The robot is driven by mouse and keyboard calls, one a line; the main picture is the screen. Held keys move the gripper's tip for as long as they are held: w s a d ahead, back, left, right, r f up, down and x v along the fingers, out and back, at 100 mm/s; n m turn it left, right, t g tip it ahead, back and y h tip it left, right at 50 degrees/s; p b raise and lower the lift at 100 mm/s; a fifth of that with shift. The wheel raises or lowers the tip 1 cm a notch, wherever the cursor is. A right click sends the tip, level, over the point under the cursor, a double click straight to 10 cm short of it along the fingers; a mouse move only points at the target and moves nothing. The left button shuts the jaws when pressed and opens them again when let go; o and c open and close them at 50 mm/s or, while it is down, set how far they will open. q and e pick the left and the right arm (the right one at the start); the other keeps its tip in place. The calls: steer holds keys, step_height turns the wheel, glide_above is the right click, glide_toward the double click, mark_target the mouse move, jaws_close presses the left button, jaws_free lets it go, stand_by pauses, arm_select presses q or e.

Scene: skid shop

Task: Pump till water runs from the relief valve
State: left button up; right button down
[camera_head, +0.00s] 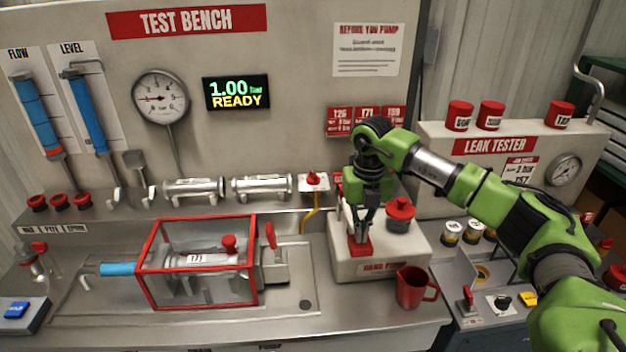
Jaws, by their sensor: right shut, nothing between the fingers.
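My right gripper (362,232) points down over the hand pump (375,267) and is shut. Its fingertips are at or just above a red part (358,247) on the pump's top; I cannot tell if they touch. A red-capped grey filler (400,215) stands on the pump beside the gripper. A relief valve labelled 171 (200,260) appears to lie inside a red-framed clear guard box (153,232). No running water shows. The display (236,92) reads 1.00 and READY. The round gauge (160,97) hangs left of it. My left gripper is not in view.
A red jug (412,288) stands close in front of the pump. Two more valve bodies (194,190) lie on the shelf behind the box. The leak tester (500,160) stands at the right, behind my right arm.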

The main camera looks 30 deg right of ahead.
steer(key=shift+f+b, duration=0.6)
steer(key=shift+f, duration=0.6)
steer(key=shift+r, duration=0.1)
steer(key=shift+r+p, duration=2.2)
steer(key=shift+r, duration=0.8)
steer(key=shift+f, duration=0.1)
